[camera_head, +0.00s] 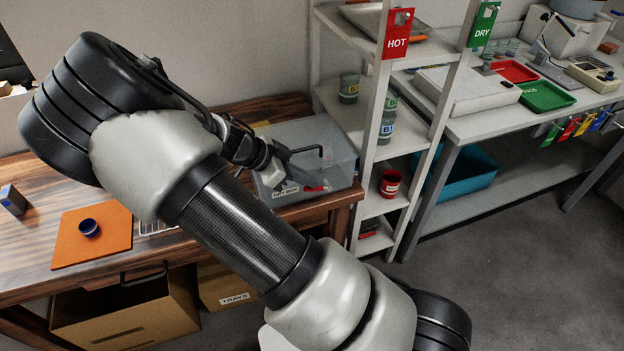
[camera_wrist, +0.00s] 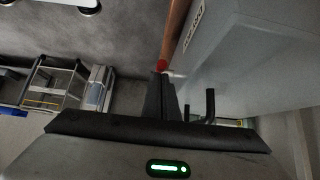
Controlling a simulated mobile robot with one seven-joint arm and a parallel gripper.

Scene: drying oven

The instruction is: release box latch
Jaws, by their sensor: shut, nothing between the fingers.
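A translucent lidded box (camera_head: 338,150) with a black handle (camera_head: 308,150) and a white label stands on the wooden table's right end. A small red part, apparently the latch (camera_head: 318,187), shows low on its front. In the wrist view the pale box (camera_wrist: 245,60) fills the upper right, and the red latch (camera_wrist: 162,65) sits just beyond my fingertips. My gripper (camera_head: 285,172) is at the box's front left; its fingers (camera_wrist: 161,85) are shut and empty. I cannot tell whether the fingertips touch the latch. My gripper hides part of the box front.
A shelf rack (camera_head: 368,150) with jars and a red HOT tag stands right of the box. An orange mat (camera_head: 93,245) with a small blue cup (camera_head: 89,228) lies on the table's left part. Cardboard boxes (camera_head: 125,310) stand below the table. Floor at the right is clear.

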